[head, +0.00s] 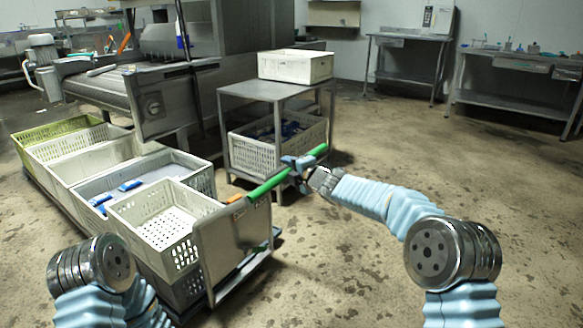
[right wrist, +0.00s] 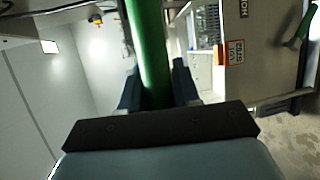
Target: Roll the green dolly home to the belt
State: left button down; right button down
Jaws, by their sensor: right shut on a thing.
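The dolly's green push handle (head: 285,175) sticks out from an upright metal panel (head: 235,240) at the near end of a row of crates. My right gripper (head: 298,166) is shut around the handle toward its far end. In the right wrist view the green bar (right wrist: 150,60) runs up between my two fingers. The belt (head: 97,86) of a steel machine stands at the back left, beyond the crates. My left arm shows at the lower left, but its gripper is out of view. The dolly's wheels are hidden.
A white crate (head: 165,222), a grey crate with blue packs (head: 190,165) and a yellow-green crate (head: 55,134) stand in the row. A steel table (head: 250,92) holding crates stands close beyond the handle. Wet floor (head: 430,150) lies open to the right.

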jog(key=shift+w+a, duration=0.1)
jog(key=shift+a, duration=0.15)
jog(key=shift+r, duration=0.1)
jog(key=c, duration=1.3)
grip_release()
jog(key=o, duration=0.4)
jog(key=shift+w+a, duration=0.1)
jog(key=shift+a, duration=0.05)
jog(key=b+v, duration=0.3)
jog(key=v, duration=1)
jog(key=shift+s+d, duration=0.25)
jog(key=shift+s, duration=0.1)
